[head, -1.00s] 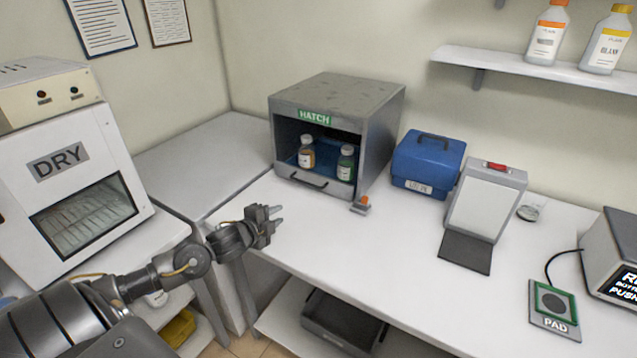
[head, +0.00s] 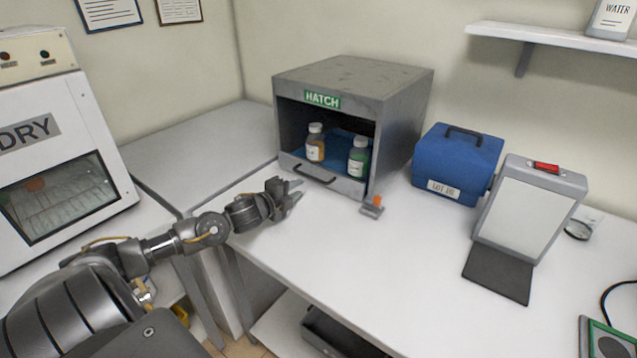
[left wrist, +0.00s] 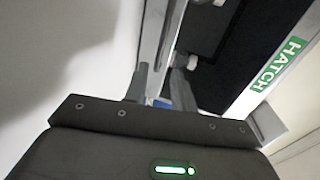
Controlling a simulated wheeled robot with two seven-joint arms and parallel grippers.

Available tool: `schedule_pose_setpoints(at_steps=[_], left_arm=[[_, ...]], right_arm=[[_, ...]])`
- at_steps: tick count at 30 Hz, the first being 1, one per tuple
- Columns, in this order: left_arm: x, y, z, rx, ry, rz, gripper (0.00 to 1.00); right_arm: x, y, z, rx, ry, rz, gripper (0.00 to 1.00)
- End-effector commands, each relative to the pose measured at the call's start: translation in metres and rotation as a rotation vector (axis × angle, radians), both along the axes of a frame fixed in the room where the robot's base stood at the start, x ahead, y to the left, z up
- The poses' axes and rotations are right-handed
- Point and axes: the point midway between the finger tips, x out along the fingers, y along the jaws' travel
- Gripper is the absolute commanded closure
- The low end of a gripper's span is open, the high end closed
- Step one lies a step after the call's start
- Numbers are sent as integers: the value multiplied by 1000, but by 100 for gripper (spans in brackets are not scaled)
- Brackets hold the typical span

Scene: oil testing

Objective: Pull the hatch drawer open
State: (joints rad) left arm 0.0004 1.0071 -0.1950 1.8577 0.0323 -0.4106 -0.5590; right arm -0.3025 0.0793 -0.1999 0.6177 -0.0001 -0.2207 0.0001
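The grey hatch box (head: 405,110) stands on the white bench with a green HATCH label. Its drawer front (head: 345,183) sits at the bottom of the opening and carries a dark bar handle (head: 314,175). Two white-capped bottles, one amber (head: 316,146) and one green (head: 358,158), stand inside on the blue drawer floor. My left gripper (head: 296,194) is open and empty, just left of and in front of the handle, apart from it. In the left wrist view the two fingers (left wrist: 158,85) are spread, with the hatch edge beyond them. My right gripper is not in view.
A small grey clip-like piece with an orange top (head: 373,204) lies right of the drawer. A blue case (head: 457,165) and a grey panel stand (head: 528,212) are farther right. The white DRY oven (head: 62,150) is at left. The bench in front of the hatch is clear.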

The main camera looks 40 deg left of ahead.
Motion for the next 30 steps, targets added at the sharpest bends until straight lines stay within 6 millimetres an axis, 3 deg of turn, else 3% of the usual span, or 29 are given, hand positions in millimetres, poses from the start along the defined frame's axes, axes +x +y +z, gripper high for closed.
schedule_pose_setpoints(at_steps=[5,18,24,30], left_arm=[[13,3,0,-2,-3,6,74],[87,5,-17,-2,0,6,74],[101,4,-21,-1,0,4,74],[103,4,-22,1,2,4,74]], right_arm=[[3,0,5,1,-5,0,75],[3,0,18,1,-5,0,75],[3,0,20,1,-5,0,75],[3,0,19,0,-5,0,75]])
